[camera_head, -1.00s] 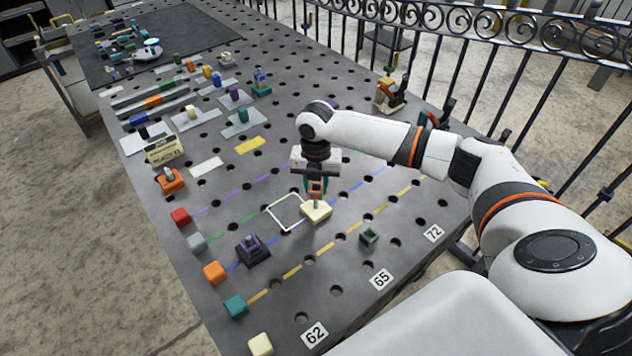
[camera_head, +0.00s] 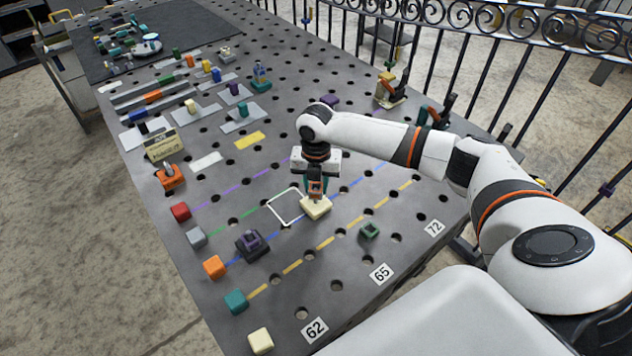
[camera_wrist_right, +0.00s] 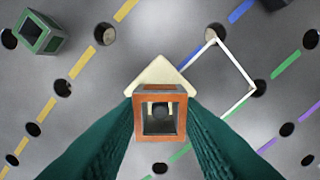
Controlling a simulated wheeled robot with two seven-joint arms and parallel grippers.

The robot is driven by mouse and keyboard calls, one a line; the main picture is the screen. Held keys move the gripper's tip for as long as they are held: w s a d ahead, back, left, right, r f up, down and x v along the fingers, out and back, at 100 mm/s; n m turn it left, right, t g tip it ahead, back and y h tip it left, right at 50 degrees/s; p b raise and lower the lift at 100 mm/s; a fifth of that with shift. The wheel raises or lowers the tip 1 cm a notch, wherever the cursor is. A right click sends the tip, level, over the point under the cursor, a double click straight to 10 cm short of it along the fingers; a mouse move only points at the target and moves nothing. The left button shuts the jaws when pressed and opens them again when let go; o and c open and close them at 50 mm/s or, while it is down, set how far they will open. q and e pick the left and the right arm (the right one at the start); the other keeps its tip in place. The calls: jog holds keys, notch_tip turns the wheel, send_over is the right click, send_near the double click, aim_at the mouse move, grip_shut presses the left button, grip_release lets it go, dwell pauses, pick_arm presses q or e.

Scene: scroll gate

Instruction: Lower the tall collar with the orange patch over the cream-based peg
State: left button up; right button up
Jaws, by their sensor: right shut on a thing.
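My right gripper (camera_head: 316,187) points down with its teal fingers shut on the collar with orange (camera_wrist_right: 160,94), a square open tube. It also shows small between the fingers in the head view. The cream base (camera_head: 315,208) of the peg sits directly beneath, and its corner (camera_wrist_right: 160,72) shows beyond the collar in the wrist view. The collar is upright, right above or around the peg. The peg is largely hidden, so I cannot tell how far the collar is over it. My left gripper is not in view.
A white square outline (camera_head: 287,206) lies beside the cream base. A small green collar (camera_head: 369,230) stands to the right, and a dark purple piece (camera_head: 250,244) to the left. Coloured blocks line the left edge of the perforated table. An iron railing (camera_head: 480,90) runs behind.

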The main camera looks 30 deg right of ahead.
jog(key=o, duration=1.2)
jog(key=shift+c, duration=0.2)
notch_tip(320, 180, up, 12)
jog(key=b, duration=0.2)
jog(key=shift+f, duration=0.1)
